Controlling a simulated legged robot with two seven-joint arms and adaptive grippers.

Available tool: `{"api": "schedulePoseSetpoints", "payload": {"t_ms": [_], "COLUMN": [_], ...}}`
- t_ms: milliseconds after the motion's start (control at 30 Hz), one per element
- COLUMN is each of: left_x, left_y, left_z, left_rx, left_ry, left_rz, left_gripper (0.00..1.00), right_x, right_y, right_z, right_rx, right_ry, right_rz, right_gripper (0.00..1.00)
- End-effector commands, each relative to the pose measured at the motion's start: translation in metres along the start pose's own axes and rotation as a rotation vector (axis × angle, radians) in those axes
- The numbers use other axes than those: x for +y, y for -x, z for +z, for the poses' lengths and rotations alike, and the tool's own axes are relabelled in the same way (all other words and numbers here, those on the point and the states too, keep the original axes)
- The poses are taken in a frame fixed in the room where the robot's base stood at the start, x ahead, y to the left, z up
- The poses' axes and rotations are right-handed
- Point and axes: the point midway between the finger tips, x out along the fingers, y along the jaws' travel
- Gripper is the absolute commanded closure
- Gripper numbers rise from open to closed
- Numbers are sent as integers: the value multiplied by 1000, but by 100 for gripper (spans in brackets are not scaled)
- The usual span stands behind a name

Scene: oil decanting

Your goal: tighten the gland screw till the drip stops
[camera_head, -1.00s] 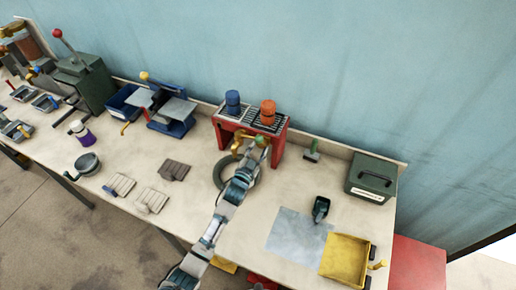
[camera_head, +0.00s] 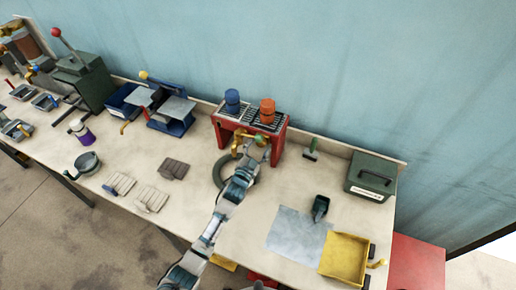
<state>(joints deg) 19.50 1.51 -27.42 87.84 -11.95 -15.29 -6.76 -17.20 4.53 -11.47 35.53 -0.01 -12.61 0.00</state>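A red stand (camera_head: 277,150) stands at the back of the bench with a blue container (camera_head: 232,100) and an orange container (camera_head: 267,110) on its grated top. A brass-coloured tap (camera_head: 238,142) is at its front; I cannot make out the gland screw or any drip. My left gripper (camera_head: 257,148) is at the stand's front, close to the right of the tap. Its fingers are too small and overlapped to tell whether they are open or touching anything. A dark ring-shaped piece (camera_head: 218,172) lies below the tap, partly behind my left arm. My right gripper is not visible.
On the right are a green case (camera_head: 371,177), a yellow tray (camera_head: 344,259), a dark green scoop (camera_head: 320,207) and a grey sheet (camera_head: 285,233). A blue-framed device (camera_head: 172,114) stands left of the stand.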

Motion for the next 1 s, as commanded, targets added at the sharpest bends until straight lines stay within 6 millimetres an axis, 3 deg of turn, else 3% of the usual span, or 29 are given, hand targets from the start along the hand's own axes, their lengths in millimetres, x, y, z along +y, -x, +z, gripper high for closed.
{"api": "schedulePoseSetpoints", "payload": {"t_ms": [267, 700, 1000], "left_x": [1, 2, 1], "left_y": [16, 104, 118], "left_z": [2, 3, 2], "left_rx": [-3, -4, -2], "left_ry": [0, 0, 0], "left_rz": [1, 2, 1], "left_gripper": [34, 34, 34], "right_x": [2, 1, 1], "right_y": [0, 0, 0], "right_z": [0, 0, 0], "right_rx": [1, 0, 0], "right_ry": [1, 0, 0], "right_rz": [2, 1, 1], "right_gripper": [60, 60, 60]}}
